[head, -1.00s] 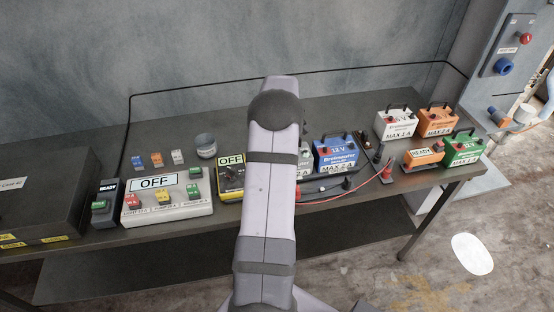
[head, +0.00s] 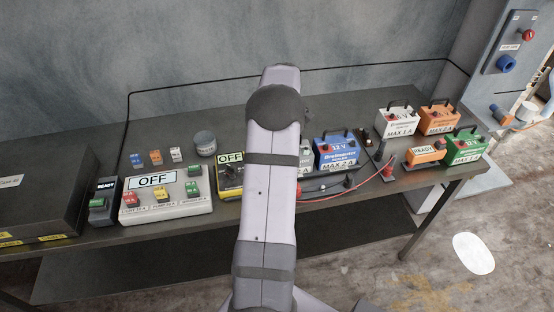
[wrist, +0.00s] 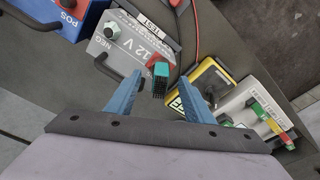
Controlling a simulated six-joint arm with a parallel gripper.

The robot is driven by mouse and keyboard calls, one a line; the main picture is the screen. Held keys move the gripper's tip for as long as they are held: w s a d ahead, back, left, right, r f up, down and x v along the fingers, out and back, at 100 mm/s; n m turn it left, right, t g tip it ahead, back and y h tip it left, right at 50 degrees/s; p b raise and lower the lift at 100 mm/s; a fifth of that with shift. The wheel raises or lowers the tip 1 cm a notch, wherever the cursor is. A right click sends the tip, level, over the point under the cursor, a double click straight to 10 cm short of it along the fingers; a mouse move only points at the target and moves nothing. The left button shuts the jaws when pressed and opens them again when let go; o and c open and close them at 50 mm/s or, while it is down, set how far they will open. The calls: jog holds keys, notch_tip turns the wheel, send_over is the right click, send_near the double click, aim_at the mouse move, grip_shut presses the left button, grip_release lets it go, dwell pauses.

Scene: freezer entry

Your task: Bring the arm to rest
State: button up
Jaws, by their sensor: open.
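My arm (head: 266,190) stands upright across the middle of the head view, in front of the bench. My gripper's fingers are hidden behind it there. In the wrist view my gripper (wrist: 160,85) is open, with two blue fingers apart. A teal block (wrist: 161,72) shows between the fingertips, with no visible contact; its depth is unclear. The grey 12 V battery (wrist: 118,42) is just beyond the fingers, and the yellow meter (wrist: 208,82) is to their right.
The bench (head: 330,95) holds a switch box (head: 165,208) reading OFF, a READY unit (head: 103,205), a blue battery (head: 336,152), white (head: 396,122), orange (head: 438,118) and green (head: 465,150) batteries. A red cable (head: 345,196) runs along the front. Bare bench shows at back left.

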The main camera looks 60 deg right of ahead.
jog(key=shift+s+a+r+b, duration=0.15)
jog(key=shift+r+b, duration=0.15)
jog(key=shift+r, duration=0.7)
jog(key=shift+s+d+r+b, duration=0.15)
jog(key=shift+r+b, duration=0.1)
jog(key=shift+r, duration=0.7)
jog(key=w+a+h+b, duration=0.1)
jog(key=w+a, duration=0.2)
jog(key=w, duration=0.4)
jog(key=w+a+n, duration=0.1)
jog(key=w+a, duration=0.2)
jog(key=a, duration=1.9)
jog(key=s+a+f+n+g, duration=0.1)
jog(key=s+a+f, duration=0.1)
jog(key=s+a, duration=0.5)
jog(key=s+a+f+n+y+p, duration=0.1)
jog(key=s+a+f, duration=0.2)
jog(key=s+a, duration=0.5)
jog(key=a, duration=0.6)
jog(key=shift+a+f+g, duration=0.2)
jog(key=shift+a+g, duration=0.15)
jog(key=shift+g, duration=0.05)
notch_tip(320, 180, down, 30)
jog(key=b, duration=3)
jog(key=shift+f, duration=0.15)
